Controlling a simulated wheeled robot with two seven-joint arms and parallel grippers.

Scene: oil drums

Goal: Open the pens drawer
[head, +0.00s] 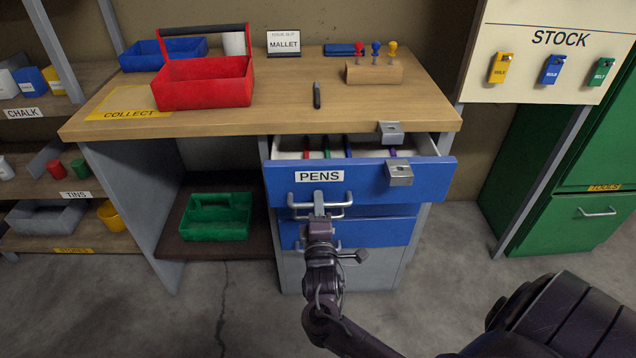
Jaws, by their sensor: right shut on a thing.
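The blue drawer labelled PENS (415,185) is the top drawer under the wooden bench (225,127). It stands partly pulled out. Several pens, red, green, blue and purple, show inside it (348,148). My right gripper (320,207) is at the silver bar handle (338,197) on the drawer front, shut on it. The fingers hide part of the handle. A metal hasp plate (399,174) sits on the drawer front at the right, and a matching plate (390,132) is on the bench edge above. My left gripper is not in view.
Below are another blue drawer (380,232) and a grey front. A red tote (205,84), a MALLET card (283,43) and a wooden stamp holder (374,73) stand on the bench. A green tote (216,217) sits on the lower shelf. A green cabinet (570,225) is at right.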

